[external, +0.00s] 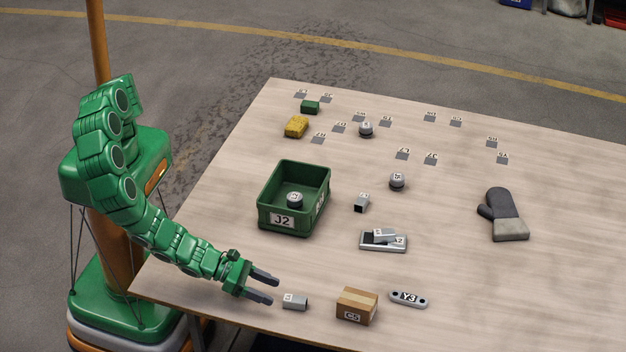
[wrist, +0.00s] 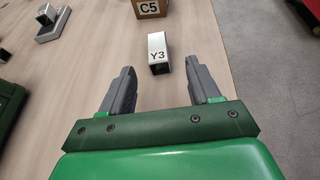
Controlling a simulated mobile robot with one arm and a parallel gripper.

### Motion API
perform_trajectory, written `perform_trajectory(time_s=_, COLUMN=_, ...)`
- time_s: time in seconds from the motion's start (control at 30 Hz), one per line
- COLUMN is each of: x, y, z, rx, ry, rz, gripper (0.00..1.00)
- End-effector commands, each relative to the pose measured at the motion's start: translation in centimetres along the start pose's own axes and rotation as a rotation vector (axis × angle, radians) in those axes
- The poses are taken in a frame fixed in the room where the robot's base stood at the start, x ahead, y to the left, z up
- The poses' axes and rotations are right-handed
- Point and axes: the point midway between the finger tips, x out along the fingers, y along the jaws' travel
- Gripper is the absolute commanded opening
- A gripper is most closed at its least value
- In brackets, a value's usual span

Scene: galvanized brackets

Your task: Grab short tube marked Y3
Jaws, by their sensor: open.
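A short grey square tube (external: 295,302) lies on the table near its front edge. In the wrist view the tube (wrist: 158,52) reads Y3 on its near face. My gripper (external: 272,288) is open, with its two dark fingers pointing toward the tube; in the wrist view the gripper (wrist: 160,80) has the tube just beyond the fingertips, roughly centred between them. Nothing is between the fingers. A flat grey link with two holes (external: 409,299), also marked Y3, lies farther right.
A cardboard box marked C5 (external: 357,306) stands close beyond the tube. A green bin marked J2 (external: 290,229) holds a round grey part. A metal tray (external: 383,247) with a tube, another short tube (external: 361,203) and a dark mitt (external: 505,215) lie farther off.

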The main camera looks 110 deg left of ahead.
Motion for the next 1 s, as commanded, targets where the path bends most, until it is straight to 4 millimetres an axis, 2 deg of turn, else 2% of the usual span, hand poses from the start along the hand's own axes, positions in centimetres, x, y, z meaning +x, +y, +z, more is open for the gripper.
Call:
perform_trajectory(time_s=0.47, x=3.0, y=0.2, z=0.1, rx=-0.004, ry=0.001, rz=0.003, gripper=0.62)
perform_trajectory(time_s=0.8, x=6.8, y=0.4, z=0.0, rx=-0.005, ry=0.000, rz=0.005, gripper=0.62)
perform_trajectory(time_s=1.0, x=7.6, y=0.3, z=0.0, rx=-0.003, ry=-0.001, rz=0.003, gripper=0.62)
